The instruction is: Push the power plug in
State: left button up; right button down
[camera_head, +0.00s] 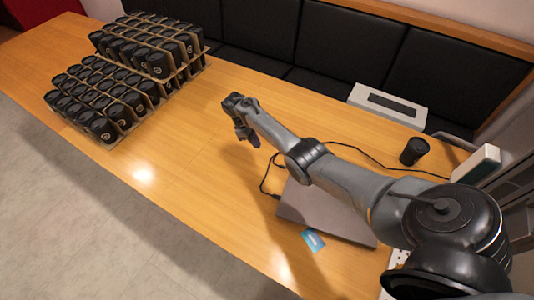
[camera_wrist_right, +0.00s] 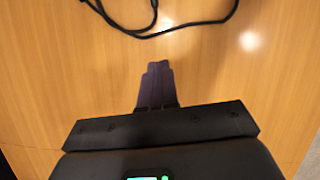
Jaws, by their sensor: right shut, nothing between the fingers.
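A black cable (camera_head: 262,181) runs over the wooden table, and its near end meets the left edge of a flat grey laptop-like device (camera_head: 310,212). A small dark plug (camera_head: 276,196) seems to be at that edge; I cannot tell how far in it sits. My right gripper (camera_head: 253,140) is above the table, left of the device and apart from the cable. In the right wrist view its fingers (camera_wrist_right: 157,85) are together and empty, with loops of the cable (camera_wrist_right: 165,30) beyond them on the table. My left gripper is not in view.
Racks of black cups (camera_head: 110,85) stand at the far left. A black cup (camera_head: 414,151), a white box (camera_head: 388,104) and a white device (camera_head: 475,165) are at the right. A blue card (camera_head: 312,240) lies before the grey device. The table's middle is clear.

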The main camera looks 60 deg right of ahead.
aim_at(282, 167)
jog(key=b+x, duration=0.5)
jog(key=x, duration=0.5)
jog(key=s+p, duration=0.1)
jog(key=p, duration=0.1)
jog(key=s, duration=0.1)
jog(key=shift+s+d+r+p, duration=0.25)
jog(key=shift+s+r+p, duration=0.05)
jog(key=shift+r+p, duration=0.1)
jog(key=shift+s+d+f+p, duration=0.15)
jog(key=shift+s+p, duration=0.15)
jog(key=shift+s, duration=0.2)
jog(key=shift+s+f, duration=0.1)
jog(key=shift+s, duration=0.05)
